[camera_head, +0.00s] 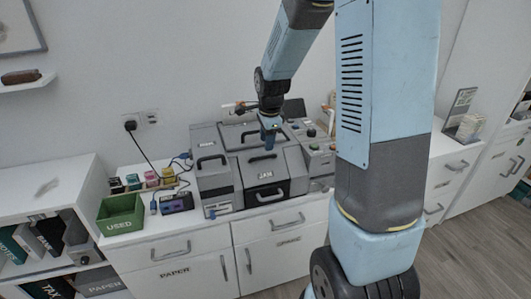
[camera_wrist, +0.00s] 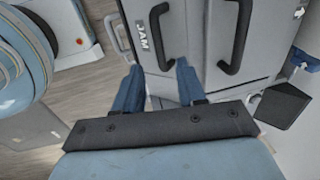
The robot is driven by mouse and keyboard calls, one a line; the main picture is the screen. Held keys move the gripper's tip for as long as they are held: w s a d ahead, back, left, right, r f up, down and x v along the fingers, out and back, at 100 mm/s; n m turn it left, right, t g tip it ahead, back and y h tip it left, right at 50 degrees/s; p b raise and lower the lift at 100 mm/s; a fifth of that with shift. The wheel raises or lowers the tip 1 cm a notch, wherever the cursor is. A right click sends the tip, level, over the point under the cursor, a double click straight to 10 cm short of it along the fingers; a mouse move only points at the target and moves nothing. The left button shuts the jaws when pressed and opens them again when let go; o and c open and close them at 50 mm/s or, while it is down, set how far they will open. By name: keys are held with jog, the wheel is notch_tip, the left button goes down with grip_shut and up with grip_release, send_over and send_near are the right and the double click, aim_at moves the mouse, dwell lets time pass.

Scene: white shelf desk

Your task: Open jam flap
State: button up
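The jam flap, with its JAM label (camera_head: 266,174), is on the front of the grey machine (camera_head: 222,186) on the white desk. In the wrist view the JAM label (camera_wrist: 142,40) lies just beyond my fingertips, turned sideways. A black bar handle (camera_wrist: 166,38) is right beside the label. My gripper (camera_head: 269,146) hangs pointing down over the machine's top. In the wrist view my gripper (camera_wrist: 158,66) has its two blue fingers apart with nothing between them. The fingertips appear close to the handle's near end; I cannot tell whether they touch.
A second black handle (camera_wrist: 240,35) is on the panel to the right in the wrist view. My arm hides part of the desk's right side.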

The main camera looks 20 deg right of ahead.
aim_at(266, 156)
jog(key=shift+w+f, duration=0.2)
jog(key=shift+f, duration=0.8)
jog(key=shift+w+f, duration=0.15)
jog(key=shift+f, duration=0.85)
jog(key=shift+w+f, duration=0.2)
jog(key=shift+f, duration=0.8)
grip_shut()
jog(key=shift+a, duration=0.1)
